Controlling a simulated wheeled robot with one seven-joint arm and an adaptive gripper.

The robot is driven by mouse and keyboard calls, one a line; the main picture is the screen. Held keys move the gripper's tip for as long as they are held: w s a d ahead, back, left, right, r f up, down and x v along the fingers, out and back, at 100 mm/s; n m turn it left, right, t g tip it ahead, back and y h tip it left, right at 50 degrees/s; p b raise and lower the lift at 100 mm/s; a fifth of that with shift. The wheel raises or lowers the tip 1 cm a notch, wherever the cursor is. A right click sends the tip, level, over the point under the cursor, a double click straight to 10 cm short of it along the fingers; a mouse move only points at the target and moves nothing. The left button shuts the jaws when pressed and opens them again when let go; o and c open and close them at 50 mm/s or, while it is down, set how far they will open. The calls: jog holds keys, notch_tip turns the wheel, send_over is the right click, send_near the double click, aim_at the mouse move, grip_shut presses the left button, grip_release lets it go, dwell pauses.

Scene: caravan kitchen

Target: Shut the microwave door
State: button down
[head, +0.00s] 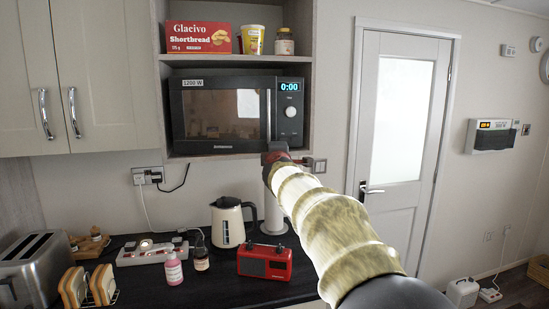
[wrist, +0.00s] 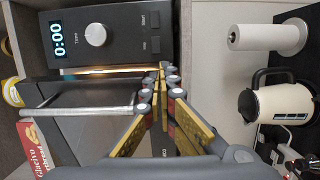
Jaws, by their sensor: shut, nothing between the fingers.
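The black microwave (head: 230,112) sits in an open shelf compartment, with "0:00" on its display. In the wrist view, turned sideways, a warm lit gap runs between the control panel (wrist: 100,32) and the door (wrist: 75,92), so the door looks slightly ajar. Its long silver handle (wrist: 80,110) shows there and in the head view (head: 268,115). My gripper (head: 274,150) is at the microwave's lower right, by the bottom end of the handle side. In the wrist view my gripper (wrist: 163,78) has its fingers together and empty near the gap's lower end. Contact with the door cannot be told.
A cream kettle (head: 230,225), a red radio (head: 265,262) and a paper towel roll (wrist: 270,35) stand on the counter below. A shortbread box (head: 198,37) and jars are on the shelf above. A closed white room door (head: 398,120) is at right.

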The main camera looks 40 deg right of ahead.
jog(key=x, duration=0.7)
jog(key=shift+w, duration=0.2)
jog(key=shift+a, duration=0.1)
